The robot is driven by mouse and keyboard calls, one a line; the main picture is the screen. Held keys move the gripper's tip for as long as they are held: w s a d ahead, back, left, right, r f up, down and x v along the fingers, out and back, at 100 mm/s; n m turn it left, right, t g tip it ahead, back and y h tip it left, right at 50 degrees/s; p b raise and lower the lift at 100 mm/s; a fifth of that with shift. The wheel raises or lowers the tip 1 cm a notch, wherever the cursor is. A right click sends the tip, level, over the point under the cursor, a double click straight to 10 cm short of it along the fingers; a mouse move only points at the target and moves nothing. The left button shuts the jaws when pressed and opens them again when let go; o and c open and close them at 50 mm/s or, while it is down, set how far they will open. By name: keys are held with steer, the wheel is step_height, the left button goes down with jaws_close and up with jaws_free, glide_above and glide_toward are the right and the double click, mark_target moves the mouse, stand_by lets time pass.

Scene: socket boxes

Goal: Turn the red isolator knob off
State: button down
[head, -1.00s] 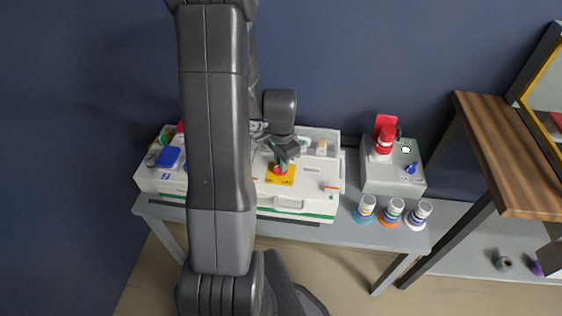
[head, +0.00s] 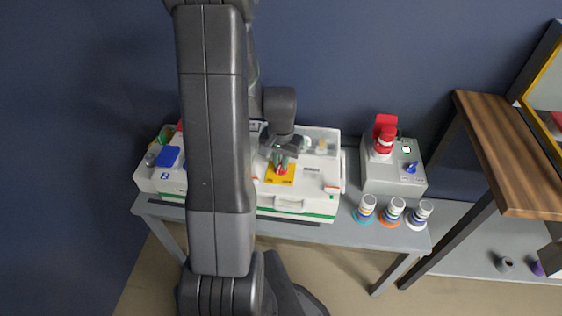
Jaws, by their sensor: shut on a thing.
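The red isolator knob (head: 282,170) sits on a yellow plate (head: 286,180) on the top of the white box (head: 318,196). My gripper (head: 281,162) points down over the plate, with its greenish fingertips closed around the knob. The knob is partly hidden by the fingers, so its exact angle is hard to read. My arm crosses in front of the left part of the white box and hides some of it.
A grey box (head: 378,180) with a red plug and a blue knob (head: 411,167) stands to the right. Several ringed white cylinders (head: 393,211) stand at the grey table's (head: 340,235) front right. A blue-lidded socket (head: 168,157) is at the left. A wooden bench (head: 510,150) stands far right.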

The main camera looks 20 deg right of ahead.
steer(key=n, duration=0.5)
steer(key=shift+n, duration=0.3)
steer(key=n, duration=0.5)
steer(key=shift+n, duration=0.4)
steer(key=c, duration=1.5)
jaws_free()
steer(key=shift+o, duration=0.2)
step_height(320, 180, up, 14)
steer(key=p, duration=0.1)
steer(key=shift+p, duration=0.35)
steer(key=shift+f, duration=0.1)
